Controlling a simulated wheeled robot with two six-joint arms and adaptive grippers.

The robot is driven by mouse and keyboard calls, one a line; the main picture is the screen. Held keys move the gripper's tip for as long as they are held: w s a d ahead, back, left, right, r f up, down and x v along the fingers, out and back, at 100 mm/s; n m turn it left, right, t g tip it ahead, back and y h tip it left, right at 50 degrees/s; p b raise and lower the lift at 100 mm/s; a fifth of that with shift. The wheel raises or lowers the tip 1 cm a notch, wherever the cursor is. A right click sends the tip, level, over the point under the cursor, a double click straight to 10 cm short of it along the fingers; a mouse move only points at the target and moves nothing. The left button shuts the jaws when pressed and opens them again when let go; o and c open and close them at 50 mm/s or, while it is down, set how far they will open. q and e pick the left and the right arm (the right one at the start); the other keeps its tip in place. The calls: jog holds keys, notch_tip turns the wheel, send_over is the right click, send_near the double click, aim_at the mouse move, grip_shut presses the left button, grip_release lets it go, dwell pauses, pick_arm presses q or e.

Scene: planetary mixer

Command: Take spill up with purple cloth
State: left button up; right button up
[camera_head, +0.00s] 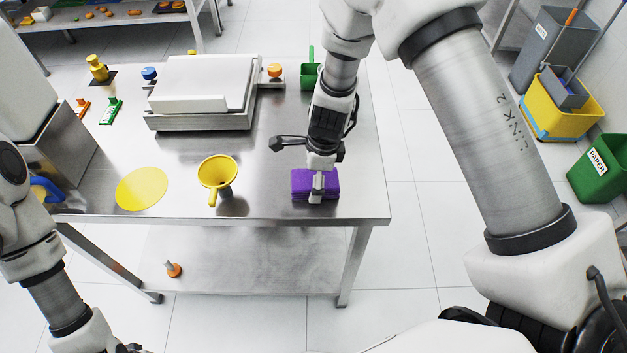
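The purple cloth (299,184) is a thick folded stack near the front right of the steel table. My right gripper (317,190) points down over it, and a pale finger overlaps the cloth's front side. The other finger is hidden, so I cannot tell whether it grips the cloth. A flat yellow round patch (141,188), which looks like the spill, lies near the table's front left. It is well apart from the cloth. My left gripper (128,347) is at the bottom left, away from the table and mostly cut off by the frame.
A yellow funnel (218,172) stands between patch and cloth. A white and steel appliance (203,90) is behind them. A green container (309,76) is at the back right. A steel box (62,150) stands left. Bins (600,168) stand on the floor at right.

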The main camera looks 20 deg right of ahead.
jog(key=shift+s+r, duration=0.3)
jog(key=shift+s, duration=0.05)
jog(key=c, duration=0.4)
jog(key=shift+s+r, duration=0.1)
jog(key=shift+s, duration=0.15)
jog(key=c, duration=0.6)
jog(key=shift+c, duration=1.1)
jog(key=shift+w, duration=0.1)
